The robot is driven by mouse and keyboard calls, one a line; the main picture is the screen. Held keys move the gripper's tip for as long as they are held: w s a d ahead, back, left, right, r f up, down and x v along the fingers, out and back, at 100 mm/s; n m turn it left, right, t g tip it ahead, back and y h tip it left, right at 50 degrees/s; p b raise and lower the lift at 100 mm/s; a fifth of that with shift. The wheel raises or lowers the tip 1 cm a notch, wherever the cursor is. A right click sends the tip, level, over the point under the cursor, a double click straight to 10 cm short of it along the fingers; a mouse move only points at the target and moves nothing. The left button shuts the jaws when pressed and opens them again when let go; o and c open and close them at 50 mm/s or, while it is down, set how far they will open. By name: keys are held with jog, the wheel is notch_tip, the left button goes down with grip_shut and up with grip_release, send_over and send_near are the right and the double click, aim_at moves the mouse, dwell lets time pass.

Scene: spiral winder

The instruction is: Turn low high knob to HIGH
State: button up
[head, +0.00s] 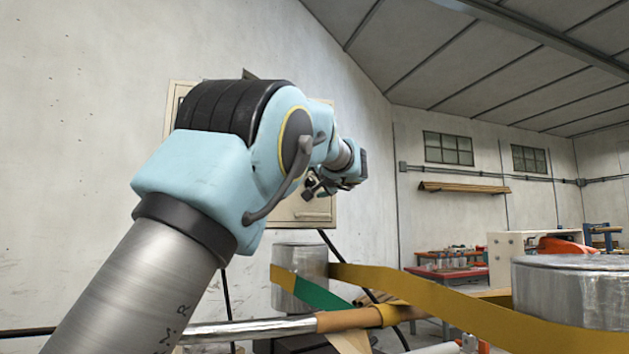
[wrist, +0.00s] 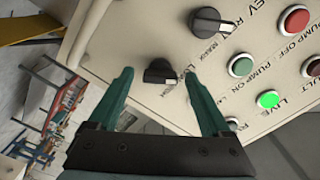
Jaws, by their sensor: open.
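The low high knob (wrist: 160,71) is a small black selector knob on the cream control panel (wrist: 125,32) in the wrist view. Small lettering sits beside it, partly blurred; I cannot tell its setting for sure. My gripper (wrist: 159,80) is open, with one teal finger on each side of the knob in the picture. No contact with the knob is visible. In the head view my gripper (head: 319,187) is in front of the panel box (head: 312,211) on the wall; my arm hides much of the box and the knob is not visible there.
Beside it on the panel are a larger black knob (wrist: 210,20), a red button (wrist: 294,20), a green button (wrist: 240,66) and a lit green LIVE lamp (wrist: 268,100). In the head view, metal rolls (head: 570,290) and a yellow band (head: 440,300) stand at lower right.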

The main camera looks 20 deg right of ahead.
grip_shut()
dwell(0.7)
